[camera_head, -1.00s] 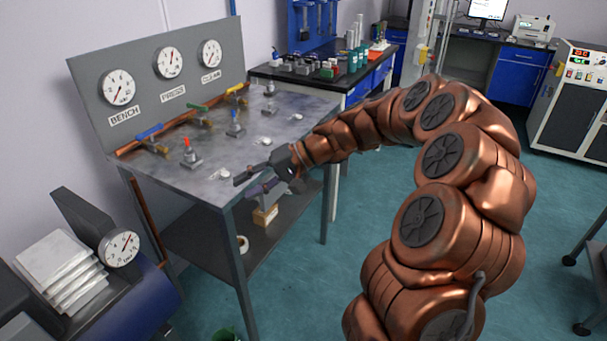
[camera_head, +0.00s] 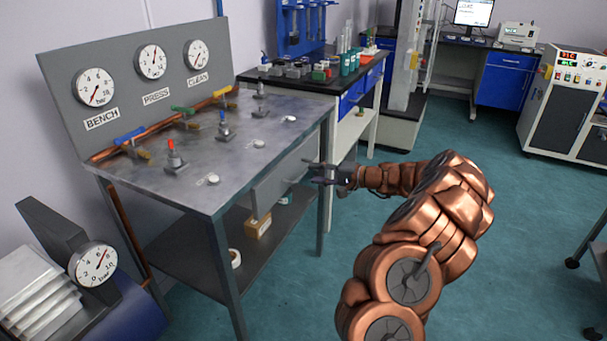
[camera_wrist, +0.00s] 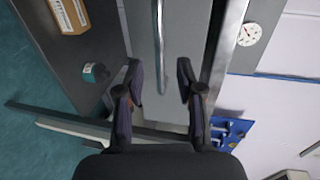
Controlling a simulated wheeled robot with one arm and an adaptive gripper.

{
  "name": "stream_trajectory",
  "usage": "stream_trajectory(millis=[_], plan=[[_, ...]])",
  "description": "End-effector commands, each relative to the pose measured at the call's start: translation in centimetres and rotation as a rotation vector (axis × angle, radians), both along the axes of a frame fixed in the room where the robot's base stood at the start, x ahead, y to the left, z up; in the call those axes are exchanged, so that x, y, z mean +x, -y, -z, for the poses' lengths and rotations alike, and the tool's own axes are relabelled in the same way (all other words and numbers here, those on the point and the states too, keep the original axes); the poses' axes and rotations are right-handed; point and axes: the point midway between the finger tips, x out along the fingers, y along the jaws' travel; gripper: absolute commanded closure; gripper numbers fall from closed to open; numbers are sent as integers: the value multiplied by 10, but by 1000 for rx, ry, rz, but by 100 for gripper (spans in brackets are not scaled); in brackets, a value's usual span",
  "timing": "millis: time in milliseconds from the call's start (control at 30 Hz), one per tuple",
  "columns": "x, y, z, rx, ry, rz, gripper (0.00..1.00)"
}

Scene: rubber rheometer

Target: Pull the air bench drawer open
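The air bench (camera_head: 190,180) is a grey metal table with a gauge panel at its back, on the left in the head view. Its drawer (camera_head: 268,190) shows as a light grey front under the bench top and looks shut. In the wrist view the drawer front (camera_wrist: 182,45) fills the upper middle, with a long bar handle (camera_wrist: 160,40) running up and down the picture. My gripper (camera_head: 318,174) is in front of the drawer's right part. In the wrist view my gripper (camera_wrist: 159,78) is open and empty. The handle lies between the lines of its fingers; contact cannot be told.
A lower shelf (camera_head: 190,245) holds a cardboard box (camera_head: 257,226) and a white roll (camera_head: 235,258). Valves and a red-topped fitting (camera_head: 174,158) stand on the bench top. A dark-topped counter (camera_head: 345,88) stands behind the bench.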

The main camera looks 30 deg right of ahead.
Motion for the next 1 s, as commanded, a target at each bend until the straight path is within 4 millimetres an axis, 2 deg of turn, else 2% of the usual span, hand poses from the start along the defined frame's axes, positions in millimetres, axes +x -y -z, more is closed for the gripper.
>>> stream_trajectory(millis=[300,733,1000], plan=[[34,-21,10,2,-2,-4,63],[42,-25,11,1,-1,-1,63],[42,-25,10,1,-1,-1,91]])
